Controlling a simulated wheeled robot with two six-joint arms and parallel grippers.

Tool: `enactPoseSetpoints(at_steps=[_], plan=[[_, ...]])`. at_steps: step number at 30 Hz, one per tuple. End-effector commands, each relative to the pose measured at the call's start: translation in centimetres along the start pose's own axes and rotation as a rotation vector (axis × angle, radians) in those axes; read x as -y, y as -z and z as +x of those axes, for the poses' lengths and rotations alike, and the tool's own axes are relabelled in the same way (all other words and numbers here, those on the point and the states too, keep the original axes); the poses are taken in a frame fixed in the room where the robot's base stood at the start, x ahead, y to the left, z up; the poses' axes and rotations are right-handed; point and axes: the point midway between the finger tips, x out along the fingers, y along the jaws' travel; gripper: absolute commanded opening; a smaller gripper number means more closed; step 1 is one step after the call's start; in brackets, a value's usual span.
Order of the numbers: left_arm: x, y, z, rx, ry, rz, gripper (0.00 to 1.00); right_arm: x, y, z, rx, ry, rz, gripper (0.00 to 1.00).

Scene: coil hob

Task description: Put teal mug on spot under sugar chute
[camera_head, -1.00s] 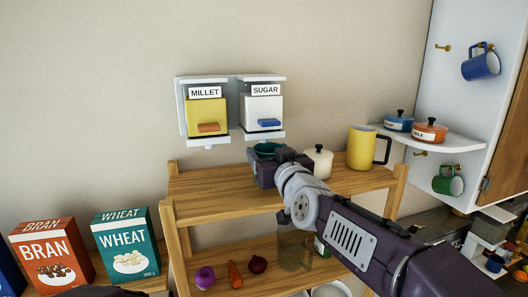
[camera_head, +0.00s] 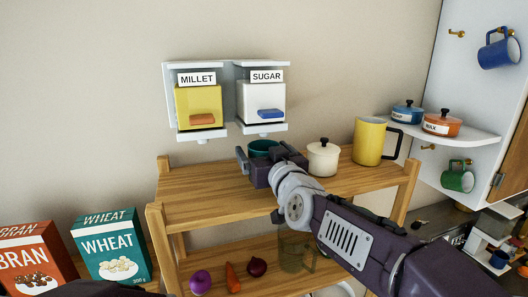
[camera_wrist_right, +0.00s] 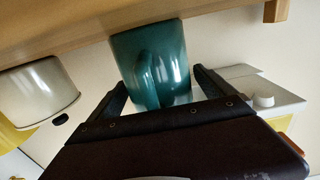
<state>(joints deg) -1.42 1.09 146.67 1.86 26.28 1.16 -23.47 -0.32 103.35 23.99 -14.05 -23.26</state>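The teal mug (camera_head: 262,147) stands upright on the wooden shelf's top board (camera_head: 205,190), below the sugar dispenser (camera_head: 262,100) and its chute. Its lower part is hidden behind my right gripper (camera_head: 266,156) in the head view. In the right wrist view, where the scene appears upside down, the mug (camera_wrist_right: 150,55) shows with its handle towards me. The right gripper's fingers (camera_wrist_right: 160,86) are spread on either side of it, with a small gap on the right. My left gripper is not in view.
A cream lidded pot (camera_head: 323,158) and a yellow mug (camera_head: 369,142) stand right of the teal mug. The millet dispenser (camera_head: 199,105) hangs to the left. The board's left part is clear. Vegetables lie on the lower board (camera_head: 213,260).

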Motion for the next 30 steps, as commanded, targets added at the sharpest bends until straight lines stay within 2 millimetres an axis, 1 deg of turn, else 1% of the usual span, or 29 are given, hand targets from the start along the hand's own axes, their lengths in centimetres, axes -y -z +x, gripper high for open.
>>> enactPoseSetpoints(at_steps=[6, 9, 11, 13, 17, 18, 19, 22, 24, 27, 30], plan=[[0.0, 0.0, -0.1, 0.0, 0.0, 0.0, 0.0, 0.0, 0.1, 0.0, -0.001, 0.0, 0.0, 0.93], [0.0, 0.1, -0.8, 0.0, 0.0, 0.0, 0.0, 0.0, 0.9, 0.0, -0.002, 0.0, 0.0, 0.93], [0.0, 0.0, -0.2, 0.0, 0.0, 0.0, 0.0, 0.0, 0.6, -0.9, -0.003, 0.001, 0.0, 0.93], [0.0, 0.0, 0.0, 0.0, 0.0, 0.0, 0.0, 0.0, 0.5, -2.3, -0.004, 0.001, 0.001, 0.93], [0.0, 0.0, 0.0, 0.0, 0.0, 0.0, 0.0, 0.0, 0.7, -5.7, -0.005, 0.001, 0.001, 0.93], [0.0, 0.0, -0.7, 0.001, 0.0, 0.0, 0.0, 0.0, 1.0, -6.8, -0.003, 0.0, 0.001, 0.93], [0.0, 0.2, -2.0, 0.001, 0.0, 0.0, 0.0, 0.0, 1.6, -7.4, -0.001, 0.0, -0.002, 0.93], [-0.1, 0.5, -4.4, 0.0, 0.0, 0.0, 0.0, 0.0, 1.7, -9.5, 0.001, 0.001, -0.002, 0.93], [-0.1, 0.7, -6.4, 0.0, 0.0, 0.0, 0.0, -0.2, 1.6, -9.6, 0.008, -0.011, -0.004, 0.93], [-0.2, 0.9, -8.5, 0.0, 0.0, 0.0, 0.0, -0.3, 1.5, -10.4, 0.007, -0.015, -0.005, 0.93], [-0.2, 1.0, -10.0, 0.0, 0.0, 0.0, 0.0, -0.2, 1.2, -11.1, 0.004, -0.012, -0.003, 0.93]])
